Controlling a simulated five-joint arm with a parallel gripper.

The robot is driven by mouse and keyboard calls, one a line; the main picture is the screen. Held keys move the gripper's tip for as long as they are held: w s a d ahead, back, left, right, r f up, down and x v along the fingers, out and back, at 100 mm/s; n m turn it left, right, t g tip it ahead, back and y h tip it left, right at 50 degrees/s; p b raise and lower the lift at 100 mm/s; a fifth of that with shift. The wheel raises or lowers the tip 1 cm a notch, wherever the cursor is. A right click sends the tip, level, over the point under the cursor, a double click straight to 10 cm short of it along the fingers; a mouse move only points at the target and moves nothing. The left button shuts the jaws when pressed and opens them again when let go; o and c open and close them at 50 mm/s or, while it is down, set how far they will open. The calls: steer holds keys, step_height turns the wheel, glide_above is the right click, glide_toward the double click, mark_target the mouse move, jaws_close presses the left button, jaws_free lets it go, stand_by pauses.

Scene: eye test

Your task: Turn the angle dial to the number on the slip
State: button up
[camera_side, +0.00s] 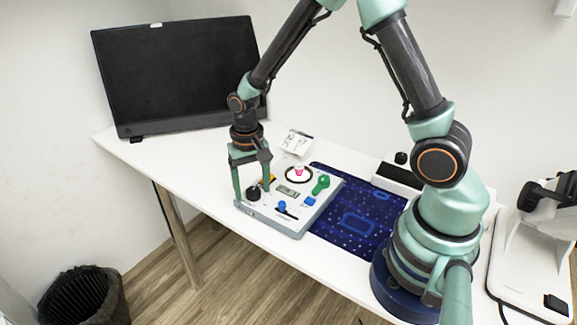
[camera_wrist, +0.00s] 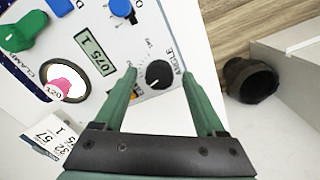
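The angle dial (camera_wrist: 158,74) is a round black knob with a white mark, next to the printed word ANGLE in the wrist view. In the side view the dial (camera_side: 253,194) sits at the panel's near left corner. My gripper (camera_wrist: 160,79) is open, its green fingers on either side of the dial with a gap at each side; it also shows in the side view (camera_side: 252,187). A small display (camera_wrist: 95,55) shows digits like "075 1". The white slip (camera_wrist: 46,134) carries printed numbers, some looking like 57 and 32; it stands behind the panel (camera_side: 297,144).
A dark blue mat (camera_side: 345,235) lies right; a monitor (camera_side: 180,75) stands behind.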

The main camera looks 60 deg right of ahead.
mark_target(253, 189)
step_height(253, 189, up, 12)
stand_by(0.7)
steer(key=s+d+r+n+t, duration=0.1)
steer(key=s+r+n+t, duration=0.4)
steer(key=s+r, duration=0.4)
steer(key=shift+s+r+n+t, duration=0.15)
steer(key=shift+s+n+t, duration=0.25)
steer(key=shift+s, duration=0.45)
steer(key=shift+d, duration=0.1)
